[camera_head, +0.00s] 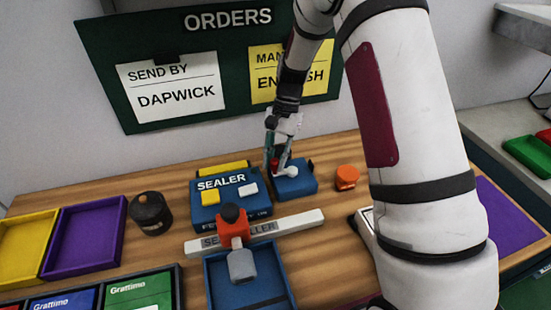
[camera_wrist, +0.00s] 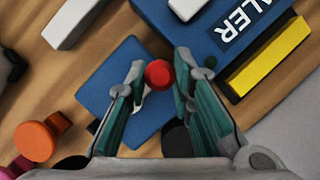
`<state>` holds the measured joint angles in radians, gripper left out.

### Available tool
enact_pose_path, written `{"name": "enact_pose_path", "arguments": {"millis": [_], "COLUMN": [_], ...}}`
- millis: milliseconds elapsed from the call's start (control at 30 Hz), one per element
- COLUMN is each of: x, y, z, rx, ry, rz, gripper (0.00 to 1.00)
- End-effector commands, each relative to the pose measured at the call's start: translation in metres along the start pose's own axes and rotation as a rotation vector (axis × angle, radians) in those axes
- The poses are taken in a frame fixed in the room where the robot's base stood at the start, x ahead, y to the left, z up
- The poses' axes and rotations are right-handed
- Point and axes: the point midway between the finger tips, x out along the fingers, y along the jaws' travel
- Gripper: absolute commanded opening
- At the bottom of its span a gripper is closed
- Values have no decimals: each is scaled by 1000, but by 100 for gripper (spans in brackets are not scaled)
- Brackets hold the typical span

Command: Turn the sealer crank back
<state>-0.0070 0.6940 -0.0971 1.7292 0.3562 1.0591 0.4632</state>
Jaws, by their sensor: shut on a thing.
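The blue sealer (camera_head: 232,212) stands on the wooden table with a "SEALER" label, a yellow block and a white block on its top. A smaller blue box (camera_head: 300,187) sits at its right and carries the pale crank (camera_head: 287,172) with a red knob (camera_head: 274,163). My gripper (camera_head: 273,160) reaches down over this box from behind. In the wrist view the red knob (camera_wrist: 159,74) sits between the fingertips of my gripper (camera_wrist: 160,75), which is shut on it. The fingers hide part of the crank arm.
An orange knobbed piece (camera_head: 346,177) stands right of the crank box. A pale bar (camera_head: 295,224) and a red-orange stand with a grey end (camera_head: 235,235) are in front of the sealer. A dark canister (camera_head: 150,212) and a purple tray (camera_head: 85,235) are at left.

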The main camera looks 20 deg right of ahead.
Motion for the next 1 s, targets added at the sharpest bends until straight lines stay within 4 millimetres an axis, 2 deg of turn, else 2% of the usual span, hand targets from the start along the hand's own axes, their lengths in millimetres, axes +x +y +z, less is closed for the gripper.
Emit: {"name": "enact_pose_path", "arguments": {"millis": [200,233,300,333,667,767,1000], "x": [0,0,0,0,-2,-12,-51], "y": [1,1,1,1,0,0,0], "z": [0,0,0,0,0,0,0], "rx": [0,0,0,0,1,1,1], "ry": [-1,-1,-1,-1,0,0,1], "rz": [2,2,2,2,0,0,-1], "gripper": [0,24,40,42,42,42,42]}}
